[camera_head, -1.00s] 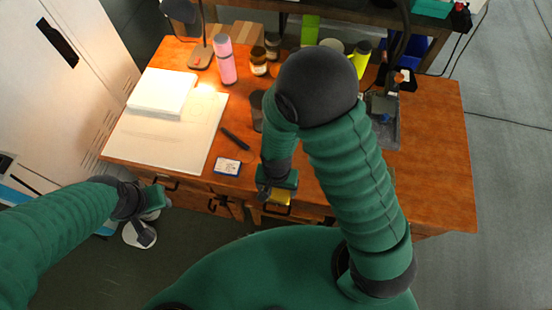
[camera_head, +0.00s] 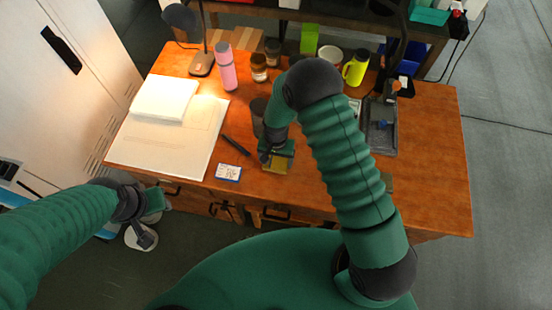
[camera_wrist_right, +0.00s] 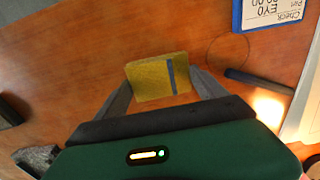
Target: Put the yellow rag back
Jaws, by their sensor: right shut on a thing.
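The yellow rag (camera_head: 274,186) is a flat, folded piece with a blue stripe, seen best in the right wrist view (camera_wrist_right: 150,80). My right gripper (camera_head: 272,168) is shut on it, with a finger at either side in the right wrist view (camera_wrist_right: 160,88). The rag is over the front part of the wooden table (camera_head: 430,170); whether it touches the top I cannot tell. My left gripper (camera_head: 150,220) hangs off the table's front left, apart from the rag; its jaw opening is unclear.
A blue-edged card (camera_head: 229,172) and a dark pen (camera_head: 236,145) lie left of the rag. A dark cup (camera_head: 258,115) stands behind, partly hidden by my arm. White papers (camera_head: 165,98), a pink bottle (camera_head: 226,66) and a yellow-green flask (camera_head: 356,66) stand farther off.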

